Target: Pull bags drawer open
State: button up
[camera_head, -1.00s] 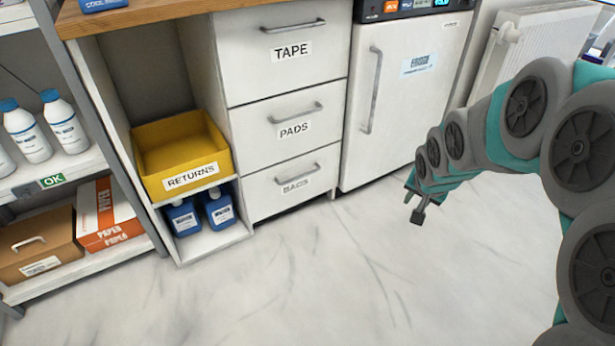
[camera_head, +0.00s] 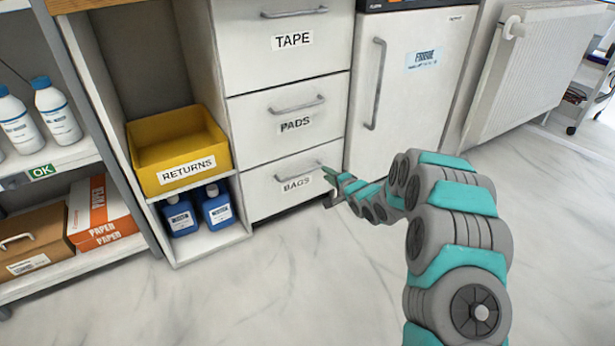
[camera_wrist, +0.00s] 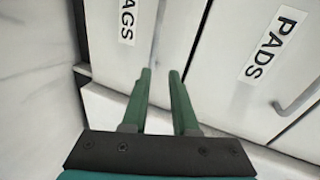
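The bags drawer (camera_head: 275,192) is the lowest of three white drawers, with a "BAGS" label and a grey bar handle (camera_head: 298,174). Its front looks flush with the drawers above. My gripper (camera_head: 332,187) is at the right end of this drawer front, close to the handle's right side. In the wrist view my gripper (camera_wrist: 161,72) has two green fingers apart with nothing between them. The bags drawer (camera_wrist: 122,60) shows there beyond the fingers, its label turned sideways. Whether the fingertips touch the front cannot be told.
The pads drawer (camera_head: 270,115) is directly above, with the tape drawer (camera_head: 245,50) over it. A white fridge (camera_head: 400,110) stands right of the drawers. A yellow returns bin (camera_head: 150,178) and blue bottles are at left. The marble floor (camera_head: 290,280) in front is clear.

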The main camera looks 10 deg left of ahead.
aim_at(307, 172)
jog(key=shift+m+y, duration=0.3)
jog(key=shift+y, duration=0.5)
jog(key=shift+w+a+f+b, duration=0.25)
jog(key=shift+w+a+f, duration=0.55)
jog(key=shift+a, duration=0.6)
jog(key=shift+w+a+f+b, duration=0.2)
jog(key=shift+w+a+f, duration=0.55)
jog(key=shift+a, duration=0.6)
jog(key=shift+w+a+f+b, duration=0.25)
jog(key=shift+w+a+f, duration=0.3)
jog(key=shift+w+a, duration=0.65)
jog(key=shift+s+a, duration=0.2)
jog(key=shift+s, duration=0.05)
grip_shut()
